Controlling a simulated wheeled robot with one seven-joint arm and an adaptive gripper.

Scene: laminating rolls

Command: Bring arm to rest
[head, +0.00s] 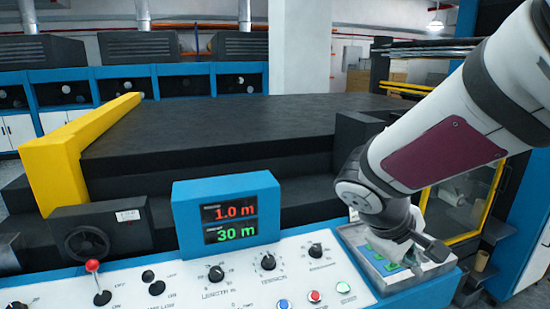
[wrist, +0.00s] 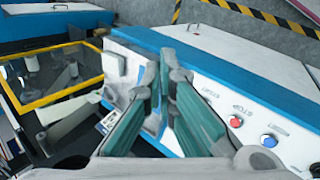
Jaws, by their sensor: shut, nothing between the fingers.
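My arm comes down from the upper right in the head view. My gripper (head: 424,254) hangs over a shallow grey tray (head: 350,236) at the right end of the control panel. Green and blue pieces (head: 384,245) show in the tray, partly hidden by my gripper. In the wrist view, the two greenish fingers of my gripper (wrist: 165,78) come together at their tips with nothing seen between them. Whether the fingers touch the tray, I cannot tell.
The white control panel (head: 240,290) with knobs and buttons lies in front, with a blue display (head: 228,214) reading 1.0 m and 30 m. A yellow bar (head: 62,155) stands left of the dark machine bed (head: 210,130). A yellow-framed case (head: 487,207) is right of my arm.

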